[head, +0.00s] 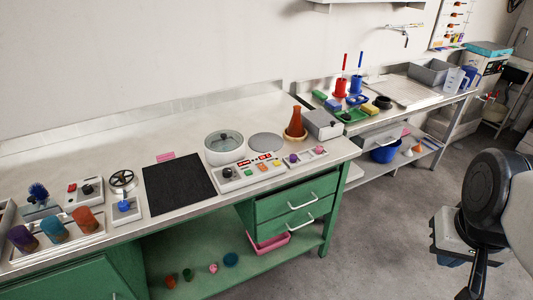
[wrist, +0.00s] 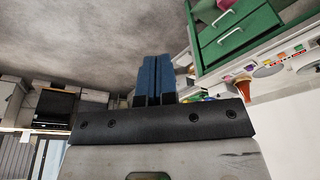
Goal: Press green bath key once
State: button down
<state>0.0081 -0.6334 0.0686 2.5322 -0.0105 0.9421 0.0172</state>
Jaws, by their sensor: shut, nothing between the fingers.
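The bath (head: 224,147) is a round white vessel with a clear lid at the back of the green bench. The control panel (head: 240,183) in front of it has a black knob, red displays and a row of small coloured keys. The green key (head: 249,172) seems to be the one right of the knob, though it is very small. My gripper (wrist: 155,80) is shut and empty, its two blue fingers together in the wrist view. In the head view my arm is at the lower right, over the floor, well away from the panel.
A black mat (head: 178,184) lies left of the panel. A smaller panel with coloured knobs (head: 306,156) stands to its right. An orange flask (head: 297,122) and a grey box (head: 322,124) stand behind that. Open floor (head: 385,225) lies between my arm and the bench.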

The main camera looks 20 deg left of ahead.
jog(key=shift+w, duration=0.1)
dwell(0.6)
jog(key=w+a+r+n+h, duration=0.1)
jog(key=w+a+n, duration=0.2)
jog(key=w, duration=0.4)
jog(key=w+a+r+n+h, duration=0.1)
jog(key=w+a+n, duration=0.15)
jog(key=w, duration=0.35)
jog(key=n+t+h, duration=0.4)
jog(key=n+t, duration=0.1)
jog(key=n, duration=0.9)
send_over(248, 173)
notch_tip(248, 173, down, 14)
jog(key=shift+w+f, duration=0.1)
jog(key=shift+f, duration=0.15)
jog(key=shift+f, duration=4.25)
